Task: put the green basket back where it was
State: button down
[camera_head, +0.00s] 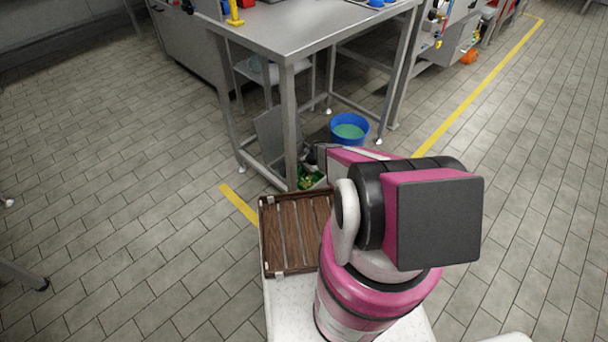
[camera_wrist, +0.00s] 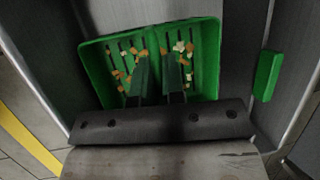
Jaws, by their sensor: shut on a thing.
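The green basket (camera_wrist: 94,75) fills the upper middle of the wrist view, with small orange and whitish pieces lying inside on its slotted floor. My gripper (camera_wrist: 158,72) is shut on it. The two fingers reach over the near side of the basket, which they and the gripper body partly hide, so the exact grip spot cannot be seen. In the head view a small green patch with yellow bits (camera_head: 311,179) shows low by the table's near leg, seemingly the same basket. My arm hides most of it and my gripper there.
A metal table (camera_head: 300,42) stands over this spot, its legs close by. A blue bucket (camera_head: 350,130) stands under it to the right. A separate green piece (camera_wrist: 268,76) is at the right in the wrist view. A brown slatted tray (camera_head: 285,235) lies near my arm. Open floor lies left.

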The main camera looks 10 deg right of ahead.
jog(key=c, duration=1.2)
grip_release()
jog(key=shift+f, duration=0.1)
jog(key=s+v, duration=0.1)
jog(key=v, duration=1.1)
jog(key=s+a+r+n+h, duration=0.1)
jog(key=s+r+n, duration=0.2)
jog(key=s+r, duration=0.3)
jog(key=s+a+r+n+h, duration=0.1)
jog(key=s+r+n, duration=0.3)
jog(key=r, duration=1.3)
jog(key=s+a+r+n+t+h, duration=0.1)
jog(key=s+r+n+h, duration=0.2)
jog(key=s+r, duration=0.6)
jog(key=shift+s+r, duration=0.2)
jog(key=shift+r, duration=0.5)
jog(key=shift+s+r, duration=0.15)
jog(key=shift+r, duration=0.6)
